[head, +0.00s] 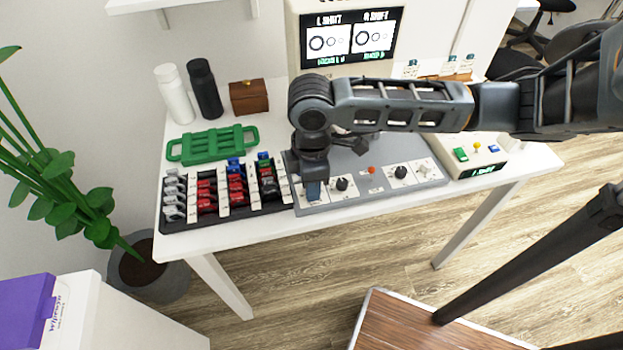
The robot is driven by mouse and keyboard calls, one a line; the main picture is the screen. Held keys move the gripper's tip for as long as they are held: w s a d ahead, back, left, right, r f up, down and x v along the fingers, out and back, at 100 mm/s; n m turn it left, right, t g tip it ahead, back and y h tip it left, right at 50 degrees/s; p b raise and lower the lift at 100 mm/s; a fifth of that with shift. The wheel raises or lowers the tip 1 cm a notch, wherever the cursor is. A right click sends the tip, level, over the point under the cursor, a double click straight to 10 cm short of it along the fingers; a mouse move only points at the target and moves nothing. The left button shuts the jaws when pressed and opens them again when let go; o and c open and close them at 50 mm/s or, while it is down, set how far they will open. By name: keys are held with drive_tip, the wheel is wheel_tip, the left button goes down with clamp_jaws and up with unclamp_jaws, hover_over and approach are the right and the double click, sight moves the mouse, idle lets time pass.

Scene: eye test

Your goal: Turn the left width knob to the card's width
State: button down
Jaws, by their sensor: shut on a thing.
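The grey control panel (378,191) lies at the front of the white table. My gripper (313,196) points down at the panel's far left position and is shut on the knob there, which its fingers hide. A black knob (342,184) on a white plate sits just right of my gripper. Another black knob (401,172) and a pale knob (425,169) are further right, with a red button (371,170) between the pairs. The screen (352,37) behind shows two cards headed L SHIFT and R SHIFT, each with ring drawings; the small green text is unreadable.
A rack (225,205) of red, blue, black and grey pieces stands close left of the panel. Behind it are a green tray (213,146), a brown box (249,97), a white bottle (174,94) and a black bottle (204,89). A beige box (470,158) stands right.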

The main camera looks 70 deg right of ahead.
drive_tip(key=shift+r+m+p, duration=0.1)
drive_tip(key=shift+m+p, duration=0.65)
drive_tip(key=shift+m, duration=1.45)
drive_tip(key=c, duration=1.2)
unclamp_jaws()
drive_tip(key=shift+o, duration=0.2)
wheel_tip(320, 180, up, 8)
drive_tip(key=shift+f, duration=0.15)
